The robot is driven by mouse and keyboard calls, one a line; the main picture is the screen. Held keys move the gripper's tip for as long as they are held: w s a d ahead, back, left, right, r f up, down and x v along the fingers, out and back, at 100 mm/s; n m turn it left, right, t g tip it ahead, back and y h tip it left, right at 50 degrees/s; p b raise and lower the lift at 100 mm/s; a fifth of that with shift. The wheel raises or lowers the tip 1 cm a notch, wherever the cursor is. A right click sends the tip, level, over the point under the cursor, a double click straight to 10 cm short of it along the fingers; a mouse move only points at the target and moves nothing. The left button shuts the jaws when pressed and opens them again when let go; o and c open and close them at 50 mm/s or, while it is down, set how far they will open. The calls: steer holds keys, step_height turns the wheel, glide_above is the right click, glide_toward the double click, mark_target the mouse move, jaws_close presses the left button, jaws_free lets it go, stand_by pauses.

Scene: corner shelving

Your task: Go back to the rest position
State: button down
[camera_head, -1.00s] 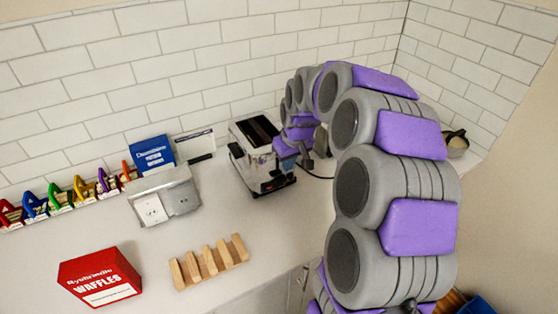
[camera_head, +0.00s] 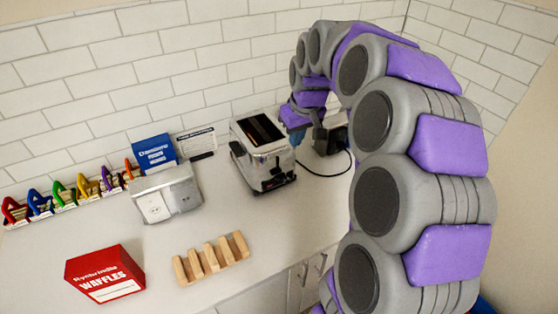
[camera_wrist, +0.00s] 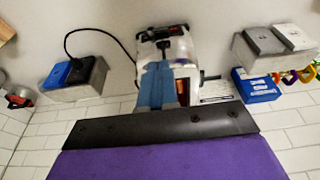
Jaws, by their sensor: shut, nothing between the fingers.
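My arm curves from the right of the head view over the counter, and my gripper (camera_head: 296,122) hangs to the right of the toaster's top. In the wrist view my gripper (camera_wrist: 157,84) shows as two blue fingers pressed together, with nothing between them. The chrome toaster (camera_head: 262,155) stands on the counter against the tiled wall. In the wrist view the toaster (camera_wrist: 170,45) lies beyond the fingertips, and the fingers cover part of it. In the head view the gripper looks apart from the toaster.
A black plug (camera_head: 333,138) and cord lie right of the toaster. A red waffles box (camera_head: 104,273), a wooden rack (camera_head: 211,258), a grey outlet box (camera_head: 166,195), a blue box (camera_head: 153,152) and several coloured clips (camera_head: 62,193) stand left. The counter's front middle is clear.

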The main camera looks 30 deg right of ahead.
steer(key=s+a+f+g, duration=0.2)
steer(key=s+a, duration=1)
steer(key=s, duration=0.2)
steer(key=s+a+f+g, duration=0.1)
steer(key=s+a+f, duration=0.1)
steer(key=s, duration=0.7)
steer(key=s+a+f+g, duration=0.1)
steer(key=s+a+f, duration=0.1)
steer(key=s, duration=0.8)
steer(key=shift+a+f+g, duration=0.15)
steer(key=shift+f+g, duration=0.15)
steer(key=shift+f, duration=0.4)
